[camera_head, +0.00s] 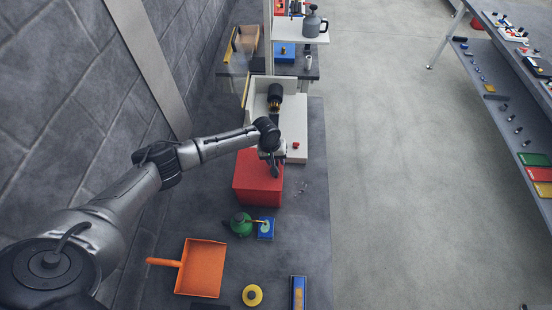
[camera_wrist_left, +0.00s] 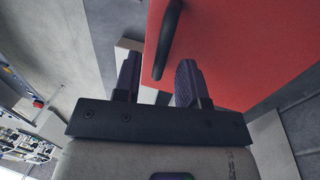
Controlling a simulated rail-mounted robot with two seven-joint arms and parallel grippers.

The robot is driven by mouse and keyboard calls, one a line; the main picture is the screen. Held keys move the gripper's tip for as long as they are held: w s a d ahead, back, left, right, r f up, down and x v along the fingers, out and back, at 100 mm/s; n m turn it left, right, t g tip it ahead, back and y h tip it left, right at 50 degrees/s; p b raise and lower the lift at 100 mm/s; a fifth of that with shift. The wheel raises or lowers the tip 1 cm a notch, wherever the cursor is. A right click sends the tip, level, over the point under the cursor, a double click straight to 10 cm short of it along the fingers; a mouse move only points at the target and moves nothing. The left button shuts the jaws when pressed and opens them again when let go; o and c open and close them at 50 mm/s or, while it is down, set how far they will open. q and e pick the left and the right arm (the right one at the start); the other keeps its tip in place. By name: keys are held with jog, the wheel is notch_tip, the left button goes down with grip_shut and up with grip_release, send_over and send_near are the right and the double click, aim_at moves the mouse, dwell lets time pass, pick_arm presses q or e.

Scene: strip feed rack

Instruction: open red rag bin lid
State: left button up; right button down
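The red rag bin (camera_head: 258,190) stands on the dark bench in the head view, and its lid looks closed. In the left wrist view the red lid surface (camera_wrist_left: 235,45) fills the upper right, with a dark curved handle (camera_wrist_left: 168,38) on it. My left gripper (camera_head: 274,168) is at the bin's upper right edge. In the left wrist view its two fingers (camera_wrist_left: 160,65) are apart, with the lower end of the handle showing between them. I cannot tell whether the fingers touch the handle. My right gripper is not in view.
Behind the bin is a white machine (camera_head: 294,125) with a red button. In front are a green can (camera_head: 240,224), a blue box (camera_head: 266,230), an orange dustpan (camera_head: 201,268) and a yellow disc (camera_head: 252,295). The wall is close on the left; the floor at right is open.

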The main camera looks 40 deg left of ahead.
pick_arm(q)
jog(key=shift+c, duration=0.3)
grip_shut()
dwell(0.3)
